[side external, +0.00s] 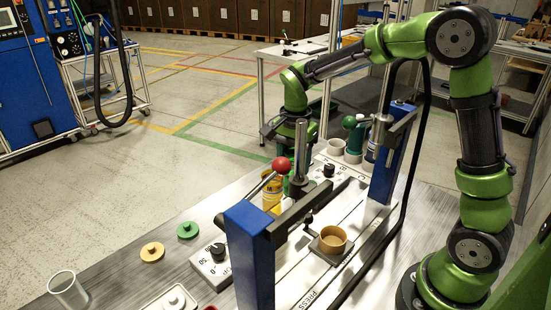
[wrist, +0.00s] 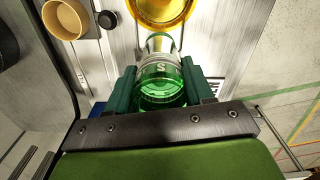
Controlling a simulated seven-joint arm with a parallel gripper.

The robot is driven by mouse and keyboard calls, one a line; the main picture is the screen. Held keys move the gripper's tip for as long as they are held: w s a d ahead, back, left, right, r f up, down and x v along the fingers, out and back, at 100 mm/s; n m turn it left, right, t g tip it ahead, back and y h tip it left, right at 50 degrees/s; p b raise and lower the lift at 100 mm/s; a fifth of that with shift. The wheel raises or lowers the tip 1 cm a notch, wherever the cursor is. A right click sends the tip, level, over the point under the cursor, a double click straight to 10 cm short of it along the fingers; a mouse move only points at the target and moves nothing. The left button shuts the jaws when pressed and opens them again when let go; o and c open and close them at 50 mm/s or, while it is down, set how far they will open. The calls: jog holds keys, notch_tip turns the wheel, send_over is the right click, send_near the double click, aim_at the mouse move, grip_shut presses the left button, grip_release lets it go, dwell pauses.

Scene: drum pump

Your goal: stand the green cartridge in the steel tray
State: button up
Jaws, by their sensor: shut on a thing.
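My gripper (wrist: 162,82) is shut on the green cartridge (wrist: 160,98), a clear green cylinder with a pale band marked S, held between the two dark green fingers. In the side external view a bit of green (side external: 291,184) shows behind the yellow cartridge, but the lever and press post hide most of my gripper there. The yellow cartridge (side external: 271,197) stands beside the held one; it also shows at the top of the wrist view (wrist: 162,10). A bright metal surface (wrist: 128,48) lies under them. I cannot tell whether it is the steel tray, or whether the green cartridge touches it.
A lever with a red ball (side external: 281,164) and a blue press frame (side external: 249,250) stand in front. A tan cup (side external: 333,240) sits on the press bed. Cups and a green bottle (side external: 355,138) stand behind right. Two flat discs (side external: 188,230) lie left on open bench.

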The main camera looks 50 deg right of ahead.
jog(key=shift+f, duration=3.15)
jog(key=shift+f, duration=0.1)
jog(key=o, duration=1.3)
